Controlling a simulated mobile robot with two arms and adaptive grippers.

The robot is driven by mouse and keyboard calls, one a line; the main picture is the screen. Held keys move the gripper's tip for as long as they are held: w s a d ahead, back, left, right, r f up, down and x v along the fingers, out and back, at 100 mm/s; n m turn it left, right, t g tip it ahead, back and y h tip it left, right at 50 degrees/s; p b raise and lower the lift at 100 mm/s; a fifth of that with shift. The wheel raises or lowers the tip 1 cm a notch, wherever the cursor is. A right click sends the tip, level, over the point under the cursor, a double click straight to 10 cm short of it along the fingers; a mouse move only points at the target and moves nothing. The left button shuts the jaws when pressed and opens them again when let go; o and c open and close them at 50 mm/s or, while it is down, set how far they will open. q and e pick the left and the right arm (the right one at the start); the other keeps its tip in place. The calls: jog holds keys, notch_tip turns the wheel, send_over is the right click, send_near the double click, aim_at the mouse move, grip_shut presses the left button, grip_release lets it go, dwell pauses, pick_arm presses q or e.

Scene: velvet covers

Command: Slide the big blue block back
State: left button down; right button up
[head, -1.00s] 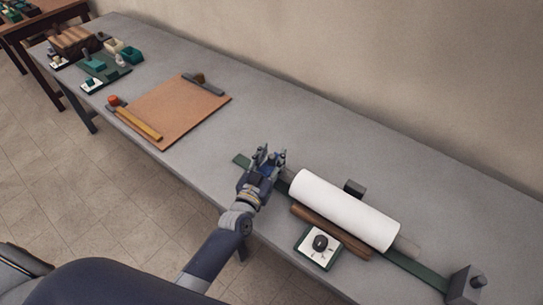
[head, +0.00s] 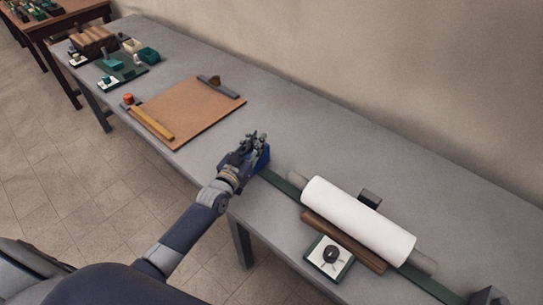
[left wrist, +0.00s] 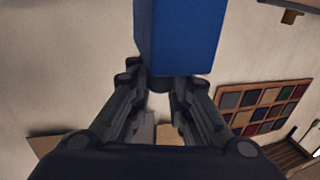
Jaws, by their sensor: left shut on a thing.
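The big blue block (head: 263,158) stands at the left end of a dark green strip on the grey table. My left gripper (head: 254,146) is shut on it, and the fingers hide part of the block. In the left wrist view the blue block (left wrist: 180,35) rises between and beyond the fingertips (left wrist: 160,78). A white roll (head: 358,218) lies along the green strip (head: 283,186), to the right of the block and apart from it. My right gripper is not in view.
A brown bar (head: 343,242) and a white plate with a black knob (head: 330,254) lie in front of the roll. A dark small block (head: 370,198) stands behind it. A brown board (head: 185,112) lies further left. The table behind my gripper is clear.

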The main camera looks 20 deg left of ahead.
pick_arm(q)
jog(key=shift+w+a, duration=0.15)
jog(key=shift+a, duration=0.35)
jog(key=shift+f, duration=0.1)
jog(key=c, duration=1.6)
grip_release()
jog(key=shift+a, duration=0.1)
jog(key=shift+c, duration=0.2)
jog(key=shift+o, duration=0.9)
jog(key=shift+a, duration=0.1)
jog(key=shift+s, duration=0.35)
jog(key=s+a, duration=0.1)
jog(key=s, duration=1)
jog(key=shift+s, duration=0.25)
